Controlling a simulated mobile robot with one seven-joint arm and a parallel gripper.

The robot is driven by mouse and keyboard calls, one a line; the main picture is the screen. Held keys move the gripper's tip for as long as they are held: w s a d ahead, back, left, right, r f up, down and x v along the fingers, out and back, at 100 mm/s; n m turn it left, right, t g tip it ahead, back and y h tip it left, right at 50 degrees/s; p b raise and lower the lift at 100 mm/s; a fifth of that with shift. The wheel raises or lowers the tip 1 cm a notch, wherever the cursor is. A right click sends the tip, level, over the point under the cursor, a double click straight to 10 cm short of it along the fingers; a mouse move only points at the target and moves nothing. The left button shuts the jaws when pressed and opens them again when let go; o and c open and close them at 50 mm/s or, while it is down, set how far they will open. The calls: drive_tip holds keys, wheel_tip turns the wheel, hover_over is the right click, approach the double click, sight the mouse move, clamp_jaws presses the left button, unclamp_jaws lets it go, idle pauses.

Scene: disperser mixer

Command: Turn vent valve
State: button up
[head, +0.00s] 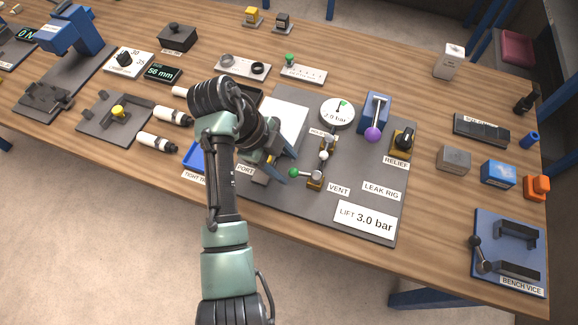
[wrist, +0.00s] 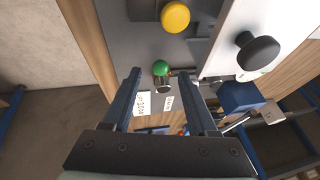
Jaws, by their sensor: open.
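The vent valve is a small brass fitting (head: 315,181) with a lever ending in a green ball (head: 293,173), beside the VENT label (head: 339,189) on the grey leak rig plate. The lever points left in the head view. My gripper (head: 287,167) is open and empty, close to the green ball. In the wrist view the green ball (wrist: 161,68) lies between the lines of my two open fingers (wrist: 165,78), near their tips. I cannot tell whether a finger touches it. My arm hides part of the rig's left side.
Near the valve stand a white gauge (head: 338,112), a purple ball lever (head: 373,134) and the relief knob (head: 403,141). A white "LIFT 3.0 bar" sign (head: 364,221) lies at the plate's front. A yellow knob (wrist: 175,16) and black knob (wrist: 258,51) show in the wrist view.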

sight(305, 175)
drive_tip(key=shift+x, duration=1.3)
drive_tip(key=shift+r, duration=0.1)
clamp_jaws()
